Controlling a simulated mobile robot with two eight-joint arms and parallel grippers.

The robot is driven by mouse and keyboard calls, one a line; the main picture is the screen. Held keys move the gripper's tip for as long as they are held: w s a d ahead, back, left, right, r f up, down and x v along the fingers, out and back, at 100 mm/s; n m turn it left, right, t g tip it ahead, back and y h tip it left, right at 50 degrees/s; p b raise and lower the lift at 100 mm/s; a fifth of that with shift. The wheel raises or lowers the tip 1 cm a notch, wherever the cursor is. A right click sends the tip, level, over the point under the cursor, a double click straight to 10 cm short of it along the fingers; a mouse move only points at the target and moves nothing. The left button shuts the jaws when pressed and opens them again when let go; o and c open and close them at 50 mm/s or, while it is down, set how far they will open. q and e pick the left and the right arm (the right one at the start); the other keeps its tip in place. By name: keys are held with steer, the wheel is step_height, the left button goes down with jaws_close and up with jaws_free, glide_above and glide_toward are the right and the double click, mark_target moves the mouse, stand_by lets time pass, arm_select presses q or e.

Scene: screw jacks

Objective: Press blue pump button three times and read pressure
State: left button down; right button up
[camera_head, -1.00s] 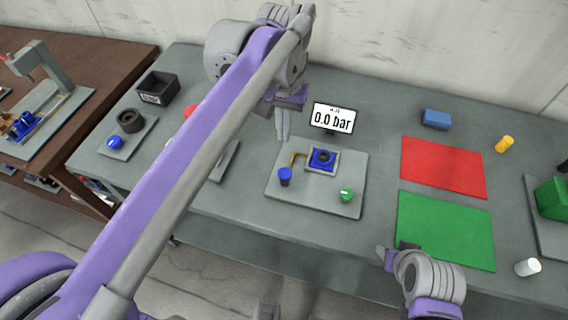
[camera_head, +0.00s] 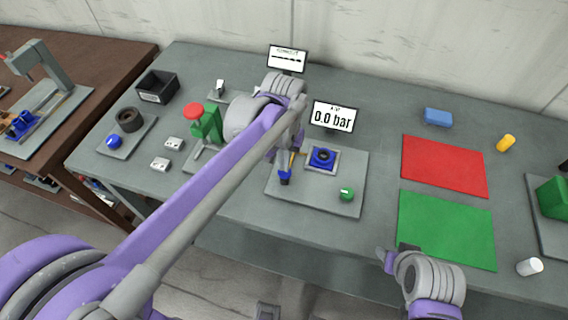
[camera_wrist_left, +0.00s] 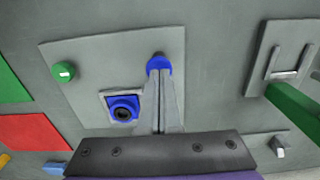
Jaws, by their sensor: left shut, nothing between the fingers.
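The blue pump button (camera_head: 285,179) stands at the left front of a grey plate (camera_head: 330,202); it also shows in the left wrist view (camera_wrist_left: 159,63). My left gripper (camera_head: 286,168) is shut and empty, with its fingertips right at the button. In the left wrist view the fingertips (camera_wrist_left: 160,78) overlap the button's edge; I cannot tell whether they touch it. The pressure display (camera_head: 332,117) behind the plate reads 0.0 bar. A square blue part with a dark centre (camera_head: 322,158) sits on the plate. My right gripper (camera_head: 388,257) is at the front, its jaws unclear.
A green button (camera_head: 346,194) is on the same plate. Red (camera_head: 444,166) and green (camera_head: 446,231) mats lie to the right. A green device with a red top (camera_head: 205,123) stands to the left beneath my arm. A second screen (camera_head: 287,59) stands behind.

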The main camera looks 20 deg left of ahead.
arm_select(q)
steer(key=shift+f, duration=0.5)
arm_select(e)
steer(key=shift+f, duration=0.1)
